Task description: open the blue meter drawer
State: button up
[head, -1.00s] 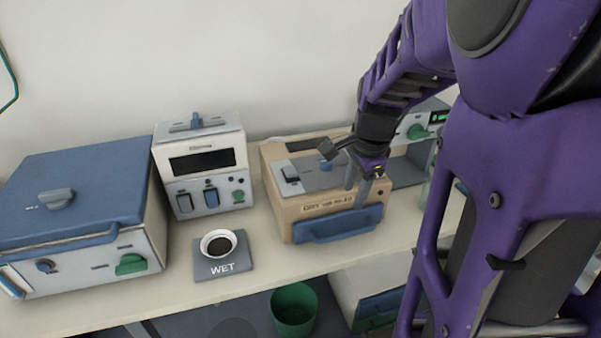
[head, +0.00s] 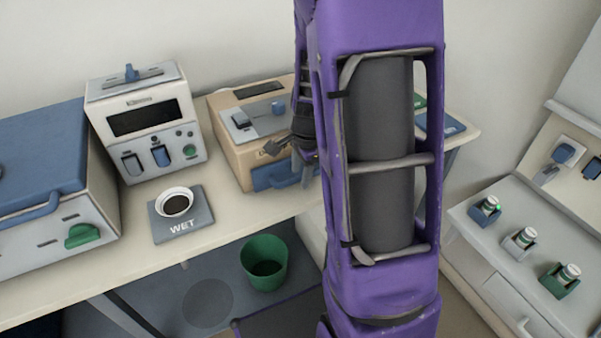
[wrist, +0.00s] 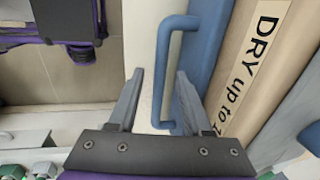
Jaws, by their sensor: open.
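The blue drawer front (head: 268,180) is on the near side of a beige box (head: 228,150) in the head view. In the wrist view the blue drawer front (wrist: 207,40) carries a blue bar handle (wrist: 163,75), and the box beside it bears the label "DRY up to 1...", cut off. My gripper (wrist: 160,73) is open, with one finger on each side of the handle bar; I cannot tell whether either touches it. In the head view my gripper (head: 304,176) is at the drawer's right part, and my arm hides the box's right side.
A white unit with a dark display (head: 146,118), a dish on a "WET" pad (head: 183,228) and a blue-lidded furnace (head: 45,150) stand left. A green bin (head: 264,265) is below the bench. A side counter with small holders (head: 522,240) is at right.

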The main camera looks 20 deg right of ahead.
grip_shut()
dwell(1.4)
